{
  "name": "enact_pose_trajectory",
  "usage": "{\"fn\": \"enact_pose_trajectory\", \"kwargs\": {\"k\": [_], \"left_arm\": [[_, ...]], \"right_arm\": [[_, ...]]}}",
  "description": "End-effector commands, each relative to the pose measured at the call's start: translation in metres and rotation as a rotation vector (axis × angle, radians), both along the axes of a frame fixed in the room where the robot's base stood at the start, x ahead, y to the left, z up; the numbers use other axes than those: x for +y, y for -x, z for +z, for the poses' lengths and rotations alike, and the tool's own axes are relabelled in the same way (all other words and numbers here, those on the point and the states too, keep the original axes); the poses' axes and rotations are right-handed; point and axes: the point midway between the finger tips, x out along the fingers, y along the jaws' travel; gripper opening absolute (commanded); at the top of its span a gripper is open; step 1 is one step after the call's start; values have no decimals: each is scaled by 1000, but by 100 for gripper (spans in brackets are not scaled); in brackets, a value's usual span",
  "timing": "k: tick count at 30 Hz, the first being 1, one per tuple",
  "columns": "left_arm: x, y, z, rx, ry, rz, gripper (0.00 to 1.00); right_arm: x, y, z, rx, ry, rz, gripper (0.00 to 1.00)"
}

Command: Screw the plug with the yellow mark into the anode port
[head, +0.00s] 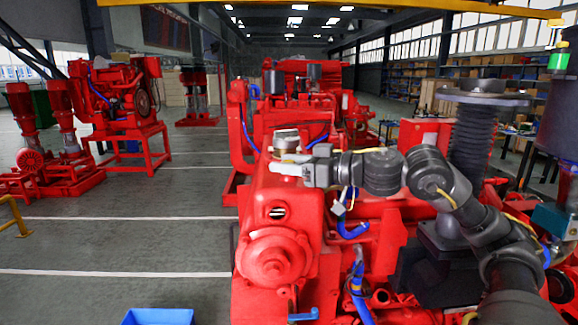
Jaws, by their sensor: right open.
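A red diesel engine (290,200) fills the front middle of the head view. My right arm comes in from the right across it. I cannot make out a plug with a yellow mark. A small dark round opening with white in it (277,212) is on the housing's front; I cannot tell whether it is the anode port. My left gripper is not in view.
A blue bin (157,316) is at the bottom edge. Blue hoses (357,285) hang on the engine's front. A dark ribbed column (480,135) rises at right. Red pumps (40,150) stand at left. The grey floor (150,245) at left is clear.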

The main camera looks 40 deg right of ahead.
Motion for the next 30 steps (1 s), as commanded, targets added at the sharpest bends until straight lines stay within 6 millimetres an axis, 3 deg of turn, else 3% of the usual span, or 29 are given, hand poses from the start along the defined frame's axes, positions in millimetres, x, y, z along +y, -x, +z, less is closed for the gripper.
{"fn": "enact_pose_trajectory", "kwargs": {"k": [1, 4, 13, 30], "left_arm": [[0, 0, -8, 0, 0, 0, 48], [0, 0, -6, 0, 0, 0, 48], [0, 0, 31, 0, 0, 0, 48], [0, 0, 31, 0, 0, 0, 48]], "right_arm": [[-2, -1, -4, -2, -6, 39, 43], [-2, -1, -1, 0, -6, 149, 43], [-1, -1, 5, 0, -3, 434, 43], [-1, 0, 0, -2, 0, 462, 43]]}}
